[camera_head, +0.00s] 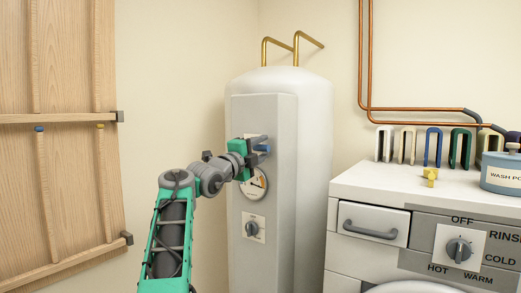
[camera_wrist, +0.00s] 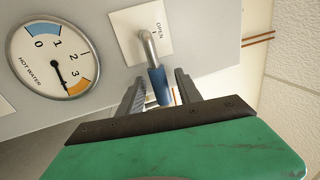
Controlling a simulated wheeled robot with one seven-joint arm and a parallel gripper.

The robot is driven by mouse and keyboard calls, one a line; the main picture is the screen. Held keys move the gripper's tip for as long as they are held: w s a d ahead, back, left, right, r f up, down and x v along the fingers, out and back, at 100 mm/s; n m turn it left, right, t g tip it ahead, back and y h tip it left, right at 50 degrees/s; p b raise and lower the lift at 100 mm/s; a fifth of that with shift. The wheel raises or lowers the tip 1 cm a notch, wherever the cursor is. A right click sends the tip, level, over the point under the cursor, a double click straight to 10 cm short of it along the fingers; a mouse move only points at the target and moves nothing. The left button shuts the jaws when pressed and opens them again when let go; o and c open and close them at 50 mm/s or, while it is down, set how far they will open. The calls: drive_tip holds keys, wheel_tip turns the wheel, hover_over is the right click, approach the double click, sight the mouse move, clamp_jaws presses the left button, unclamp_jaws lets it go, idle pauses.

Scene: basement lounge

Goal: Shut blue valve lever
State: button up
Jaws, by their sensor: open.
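The blue valve lever (camera_wrist: 158,84) has a metal stem and a blue grip and sticks out from a white plate marked "OPEN" on the heater's grey panel. In the head view its blue end (camera_head: 262,148) shows just beside my gripper (camera_head: 254,150). In the wrist view my gripper (camera_wrist: 160,88) is open, with its two dark fingers on either side of the blue grip. I cannot tell whether either finger touches it. The lower end of the grip is close to the gripper's dark palm edge.
A hot water gauge (camera_wrist: 48,55) is beside the lever, its needle near 3. A knob (camera_head: 251,229) is lower on the heater (camera_head: 312,150). A washing machine (camera_head: 385,190) stands to the right, with a pot (camera_head: 502,174) on top. A wooden door (camera_head: 70,160) is at the left.

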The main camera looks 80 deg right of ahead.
drive_tip(key=b+v, duration=0.1)
drive_tip(key=v, duration=0.7)
